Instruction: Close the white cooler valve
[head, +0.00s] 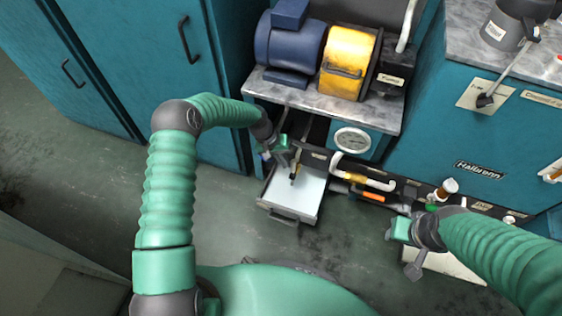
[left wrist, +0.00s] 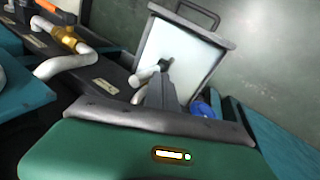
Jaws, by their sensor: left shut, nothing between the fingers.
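A small white handle-like piece (left wrist: 146,79) shows beside my left fingers in the left wrist view; it may be the white cooler valve, but I cannot tell for sure. A white bent pipe (head: 366,178) with a brass fitting lies right of the gripper. My right gripper (head: 412,262) is at the lower right; its finger opening is unclear.
The tray (head: 310,207) has a grey rim and a front handle. Above it are a pressure gauge (head: 352,140), a blue motor (head: 290,45) and a yellow housing (head: 349,62). Teal cabinets (head: 150,60) stand left. The floor (head: 90,180) at left is clear.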

